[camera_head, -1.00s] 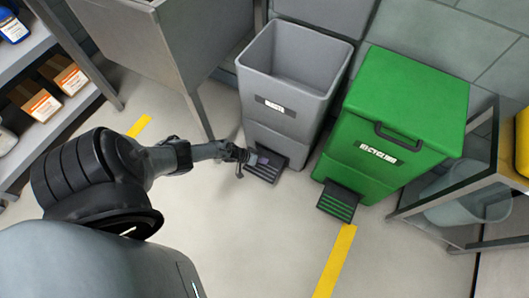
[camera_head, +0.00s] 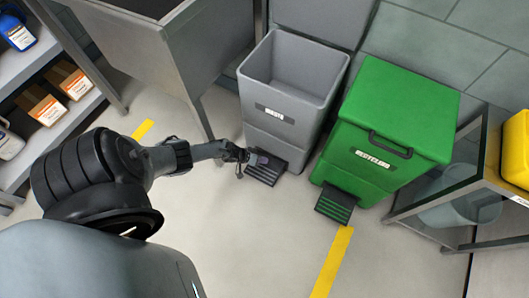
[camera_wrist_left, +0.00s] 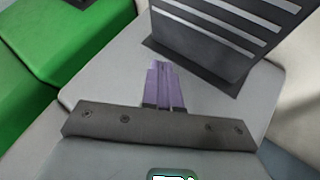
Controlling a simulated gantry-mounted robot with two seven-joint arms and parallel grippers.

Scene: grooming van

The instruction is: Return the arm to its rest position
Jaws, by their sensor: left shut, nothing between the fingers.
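My left arm comes in from the left in the head view. Its gripper (camera_head: 244,163) is at the pedal (camera_head: 267,168) of the grey waste bin (camera_head: 285,108). In the left wrist view the gripper's purple fingers (camera_wrist_left: 164,86) are together with nothing between them. The ridged dark pedal (camera_wrist_left: 225,35) shows just beyond them; I cannot tell whether they touch it. The waste bin stands open, its lid (camera_head: 315,22) tipped back behind it, and its inside looks empty. My right gripper does not show.
A green recycling bin (camera_head: 391,118), lid shut, stands right of the waste bin. A grey metal tub (camera_head: 150,45) on legs stands behind the arm. Shelves (camera_head: 50,75) with boxes are at left, a rack (camera_head: 440,197) at right. The floor in front is clear.

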